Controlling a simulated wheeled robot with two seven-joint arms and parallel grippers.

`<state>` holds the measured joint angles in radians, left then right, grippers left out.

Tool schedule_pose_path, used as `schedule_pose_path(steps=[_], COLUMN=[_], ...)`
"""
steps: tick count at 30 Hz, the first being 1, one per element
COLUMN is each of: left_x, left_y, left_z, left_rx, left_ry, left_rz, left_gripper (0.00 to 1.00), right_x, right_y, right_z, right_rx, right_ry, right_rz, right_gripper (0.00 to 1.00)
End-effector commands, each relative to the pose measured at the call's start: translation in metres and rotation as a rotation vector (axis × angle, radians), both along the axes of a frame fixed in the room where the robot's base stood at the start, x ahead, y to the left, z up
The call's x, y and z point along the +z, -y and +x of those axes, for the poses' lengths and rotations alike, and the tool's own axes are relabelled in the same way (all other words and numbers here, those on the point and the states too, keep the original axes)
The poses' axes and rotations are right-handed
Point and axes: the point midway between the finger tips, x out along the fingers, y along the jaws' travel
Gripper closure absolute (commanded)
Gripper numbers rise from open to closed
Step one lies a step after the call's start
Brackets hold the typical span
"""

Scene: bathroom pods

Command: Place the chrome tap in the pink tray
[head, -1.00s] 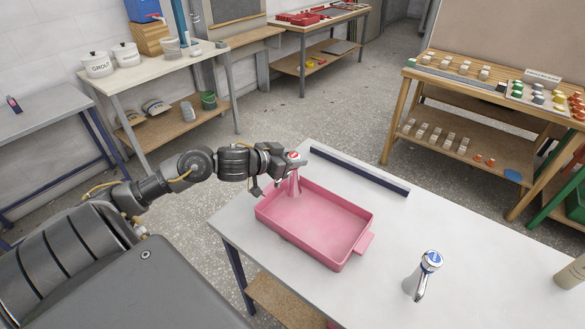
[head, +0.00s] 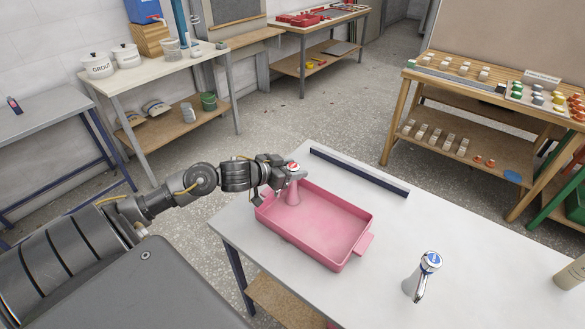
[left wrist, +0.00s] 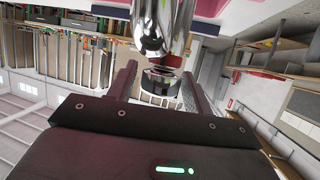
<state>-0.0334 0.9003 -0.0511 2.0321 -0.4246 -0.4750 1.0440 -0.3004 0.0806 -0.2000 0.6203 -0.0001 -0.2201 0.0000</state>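A chrome tap (head: 293,190) with a red cap stands upright in the far left corner of the pink tray (head: 343,262). Its shiny body reflects the pink. My left gripper (head: 274,180) is beside it on the left, above the tray's rim. In the left wrist view, the chrome tap (left wrist: 158,25) shows beyond and between the two fingers (left wrist: 159,72), with gaps at both sides, so the gripper looks open. A second chrome tap (head: 420,278), with a blue cap, stands on the table right of the tray. My right gripper is out of view.
The white table (head: 470,255) is mostly clear around the tray. A dark rail (head: 358,171) lies along its back edge. A beige cylinder (head: 571,272) stands at the right edge. A wooden rack (head: 440,115) with small parts stands behind.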

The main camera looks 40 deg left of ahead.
Motion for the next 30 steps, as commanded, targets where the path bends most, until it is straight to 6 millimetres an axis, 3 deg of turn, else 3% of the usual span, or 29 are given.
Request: schedule_pose_path(steps=[14, 30], left_x=[0.004, 0.037], left_y=[-0.003, -0.02], left_z=[-0.006, -0.084], left_rx=[0.001, -0.002], left_ry=[0.0, -0.003], left_rz=[0.004, 0.003], left_gripper=[0.42, 0.42], right_x=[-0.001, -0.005], right_y=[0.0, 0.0], right_z=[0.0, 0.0], right_rx=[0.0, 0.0], right_ry=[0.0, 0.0], right_rz=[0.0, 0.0], right_gripper=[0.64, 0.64])
